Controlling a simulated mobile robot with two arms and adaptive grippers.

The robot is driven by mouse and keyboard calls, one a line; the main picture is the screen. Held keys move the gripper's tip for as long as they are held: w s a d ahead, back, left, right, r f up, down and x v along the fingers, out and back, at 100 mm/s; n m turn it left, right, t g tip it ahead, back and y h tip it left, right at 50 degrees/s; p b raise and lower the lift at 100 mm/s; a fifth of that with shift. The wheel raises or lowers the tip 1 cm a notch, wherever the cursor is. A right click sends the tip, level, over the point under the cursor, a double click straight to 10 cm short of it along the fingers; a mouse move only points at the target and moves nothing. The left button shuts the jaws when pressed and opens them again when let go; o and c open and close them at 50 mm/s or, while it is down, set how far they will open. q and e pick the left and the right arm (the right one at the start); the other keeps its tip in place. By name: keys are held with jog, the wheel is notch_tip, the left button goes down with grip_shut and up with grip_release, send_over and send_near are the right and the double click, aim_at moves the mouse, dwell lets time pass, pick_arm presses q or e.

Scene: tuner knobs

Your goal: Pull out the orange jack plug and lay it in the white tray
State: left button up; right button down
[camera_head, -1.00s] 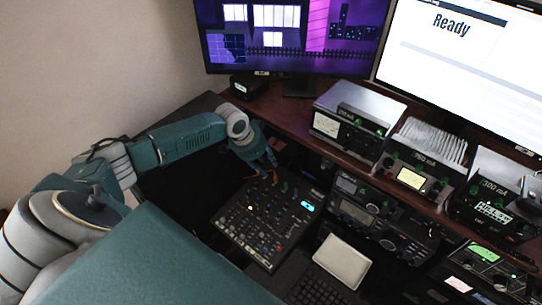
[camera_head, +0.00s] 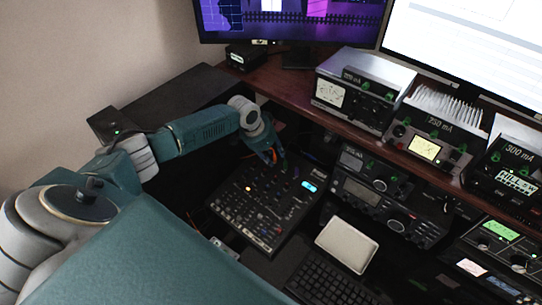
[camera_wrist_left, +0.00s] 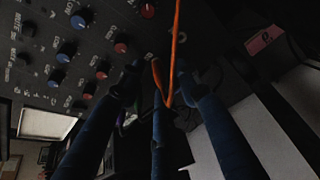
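The orange jack plug's body cannot be made out. A bit of orange (camera_head: 274,154) shows at my left gripper (camera_head: 272,158), by the far edge of the black mixer (camera_head: 232,208). In the left wrist view an orange cable (camera_wrist_left: 175,45) runs down between the fingers of my left gripper (camera_wrist_left: 158,82) and bends there. The dark fingertips stand apart around the cable, and I see no firm grip on it. The white tray (camera_head: 346,245) lies empty to the right of the mixer. My right gripper is not in view.
A black keyboard (camera_head: 330,290) lies just in front of the tray. Radio units (camera_head: 385,200) stand right of the mixer. Meter boxes (camera_head: 352,97) stand on the brown shelf (camera_head: 282,88) behind. Red and blue knobs (camera_wrist_left: 67,50) rise from the mixer near the fingers.

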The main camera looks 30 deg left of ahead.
pick_arm(q)
jog(key=shift+c, duration=0.2)
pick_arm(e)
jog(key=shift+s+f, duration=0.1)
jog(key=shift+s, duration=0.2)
pick_arm(q)
grip_shut()
jog(key=shift+w+r, duration=0.1)
